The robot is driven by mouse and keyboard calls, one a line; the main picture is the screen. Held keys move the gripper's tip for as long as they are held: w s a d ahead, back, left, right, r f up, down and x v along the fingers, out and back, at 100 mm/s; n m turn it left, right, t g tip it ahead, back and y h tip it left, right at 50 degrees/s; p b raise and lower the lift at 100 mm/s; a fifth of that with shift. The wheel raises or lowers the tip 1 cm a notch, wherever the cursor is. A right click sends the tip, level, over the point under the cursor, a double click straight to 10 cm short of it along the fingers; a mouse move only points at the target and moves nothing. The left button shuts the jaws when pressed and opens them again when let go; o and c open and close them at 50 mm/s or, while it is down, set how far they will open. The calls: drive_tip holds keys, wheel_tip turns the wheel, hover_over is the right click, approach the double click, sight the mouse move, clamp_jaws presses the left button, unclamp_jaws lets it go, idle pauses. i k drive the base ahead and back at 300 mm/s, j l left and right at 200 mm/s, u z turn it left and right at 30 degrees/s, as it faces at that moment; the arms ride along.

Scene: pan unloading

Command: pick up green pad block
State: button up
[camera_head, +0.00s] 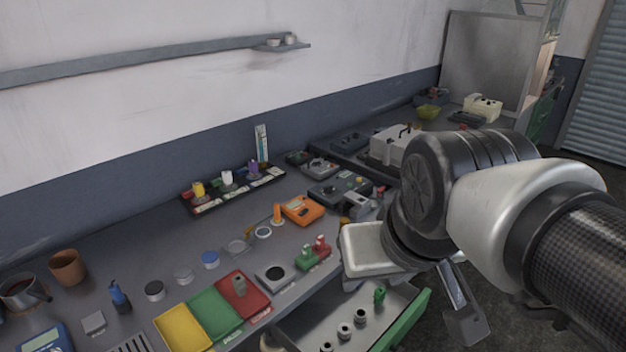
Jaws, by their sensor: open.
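No single thing is plainly the green pad block. A green flat tray or pad (215,313) lies between a yellow and a red one at the table's front, with no block seen on it. A green base with small pegs (313,256) sits on the table above the drawer. My gripper (460,312) is open, right of the drawer and apart from these things. Its fingers are partly hidden by my wrist, and I see nothing held.
The open drawer (420,310) has a green front and several small grey cylinders inside. An orange meter (302,210), caps and a dark rack (233,187) crowd the table.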

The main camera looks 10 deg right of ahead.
sight(380, 292)
drive_tip(key=z, duration=0.55)
drive_tip(key=i+l+u, duration=0.25)
drive_tip(key=k, duration=0.25)
drive_tip(key=l+u, duration=0.1)
drive_tip(key=l, duration=0.3)
drive_tip(key=i+l+u, duration=0.1)
drive_tip(key=l, duration=0.25)
drive_tip(key=i+l, duration=0.25)
drive_tip(key=i+l+u, duration=0.15)
drive_tip(key=l, duration=0.25)
drive_tip(key=i+l+u, duration=0.1)
drive_tip(key=l, duration=0.3)
